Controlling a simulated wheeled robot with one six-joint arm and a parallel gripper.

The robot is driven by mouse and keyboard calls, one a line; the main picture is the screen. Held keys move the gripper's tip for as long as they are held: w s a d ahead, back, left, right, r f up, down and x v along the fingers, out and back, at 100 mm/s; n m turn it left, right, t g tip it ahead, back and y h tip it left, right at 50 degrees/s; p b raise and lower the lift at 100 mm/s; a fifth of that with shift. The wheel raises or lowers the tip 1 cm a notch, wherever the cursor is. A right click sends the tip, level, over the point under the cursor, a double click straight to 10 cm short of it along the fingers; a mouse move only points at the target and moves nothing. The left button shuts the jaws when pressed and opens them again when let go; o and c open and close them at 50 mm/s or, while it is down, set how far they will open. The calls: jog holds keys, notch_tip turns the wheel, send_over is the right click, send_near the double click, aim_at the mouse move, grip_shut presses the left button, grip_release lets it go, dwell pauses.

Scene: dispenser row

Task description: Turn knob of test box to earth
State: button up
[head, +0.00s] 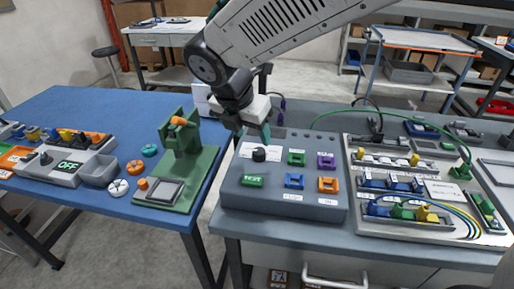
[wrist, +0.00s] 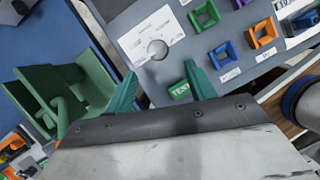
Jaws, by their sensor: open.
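The grey test box (head: 285,207) stands on the grey bench. My gripper (head: 253,133) is open and empty, above and behind the knob in the head view. In the wrist view the teal fingers of my gripper (wrist: 159,72) are apart, with the knob beyond their tips and the green TEST button (wrist: 180,90) partly between them.
Green, purple, blue and orange sockets (head: 327,184) sit on the box face right of the knob. A green fixture (head: 182,150) stands on the blue table to the left. A wired panel (head: 420,185) lies to the right. A gap separates table and bench.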

aim_at(259, 151)
jog(key=shift+m, duration=0.3)
jog(key=x, duration=0.8)
jog(key=shift+w+a+r, duration=0.1)
jog(key=shift+w, duration=0.1)
jog(key=shift+c, duration=0.3)
jog(key=c, duration=0.9)
